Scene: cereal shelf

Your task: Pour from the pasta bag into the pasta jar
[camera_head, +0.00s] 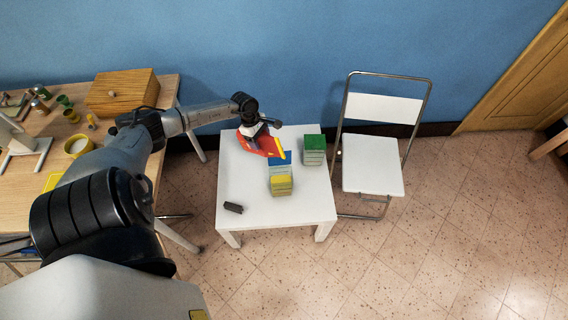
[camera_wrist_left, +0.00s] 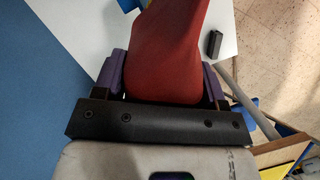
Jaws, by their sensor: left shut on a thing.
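My left gripper (camera_head: 254,131) is shut on a red bag (camera_head: 266,147) with a yellow edge, and holds it tilted above the small white table (camera_head: 243,186). In the left wrist view the bag (camera_wrist_left: 168,50) sits between the two purple fingers (camera_wrist_left: 164,82). The bag's far end points toward a jar with a blue lid or top (camera_head: 280,157). A jar with a green top (camera_head: 314,142) stands to the right, and one with a yellow top (camera_head: 281,184) stands nearer. I cannot tell which is the pasta jar, or whether anything leaves the bag. My right gripper is out of view.
A small black object (camera_head: 233,208) lies at the table's near left; it also shows in the left wrist view (camera_wrist_left: 214,43). A white folding chair (camera_head: 372,166) stands to the right. A wooden desk (camera_head: 166,94) with a wooden box (camera_head: 122,91) is at the left.

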